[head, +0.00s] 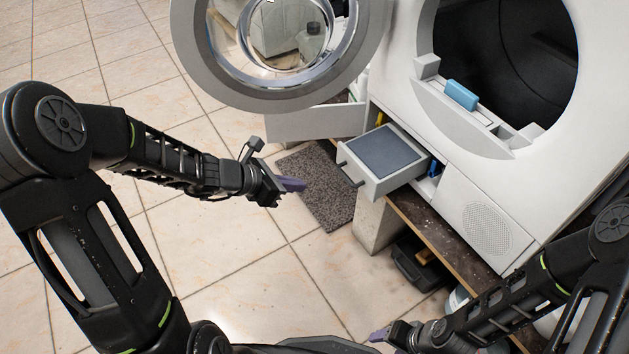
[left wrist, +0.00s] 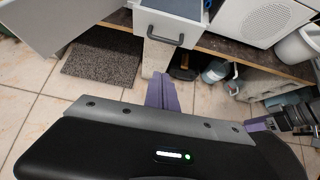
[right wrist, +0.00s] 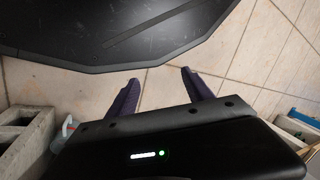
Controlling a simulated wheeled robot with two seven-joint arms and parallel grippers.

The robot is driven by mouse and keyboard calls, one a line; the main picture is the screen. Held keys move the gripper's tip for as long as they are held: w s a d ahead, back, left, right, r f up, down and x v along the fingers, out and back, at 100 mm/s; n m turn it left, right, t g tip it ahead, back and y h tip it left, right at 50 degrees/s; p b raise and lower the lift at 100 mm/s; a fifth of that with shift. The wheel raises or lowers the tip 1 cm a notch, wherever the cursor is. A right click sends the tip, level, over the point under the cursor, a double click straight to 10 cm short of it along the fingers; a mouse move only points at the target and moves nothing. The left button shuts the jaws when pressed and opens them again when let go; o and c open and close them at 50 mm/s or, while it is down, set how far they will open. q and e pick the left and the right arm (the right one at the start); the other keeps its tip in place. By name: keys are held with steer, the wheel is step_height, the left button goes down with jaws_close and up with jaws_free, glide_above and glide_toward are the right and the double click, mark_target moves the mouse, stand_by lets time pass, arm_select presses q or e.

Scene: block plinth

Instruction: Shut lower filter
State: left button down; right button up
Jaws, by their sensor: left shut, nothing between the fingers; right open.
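The lower filter (head: 383,160) is a light grey drawer with a darker grey panel on top, pulled out from the lower front of the white machine (head: 400,100). A dark bar handle is on its front face. In the left wrist view the filter drawer (left wrist: 168,28) is at the top, with its handle toward me. My left gripper (head: 291,184) is shut and empty, in the air in front of the drawer and apart from it; its purple fingers (left wrist: 162,92) point at it. My right gripper (right wrist: 160,88) is open and empty, low at the bottom of the head view, away from the drawer.
The machine's round door (head: 280,92) stands open at upper left. A white flap or drawer (head: 316,122) sticks out beneath it. A blue block (head: 461,95) sits at the drum opening. The machine rests on a wooden board on concrete blocks (head: 374,222). Tiled floor and a grey mat (head: 318,186) lie below.

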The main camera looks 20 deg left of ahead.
arm_select(q)
steer(key=w+d+f+b, duration=0.4)
steer(key=w+d+f, duration=0.1)
steer(key=w+d, duration=0.2)
steer(key=shift+w+f, duration=0.25)
steer(key=shift+w, duration=0.65)
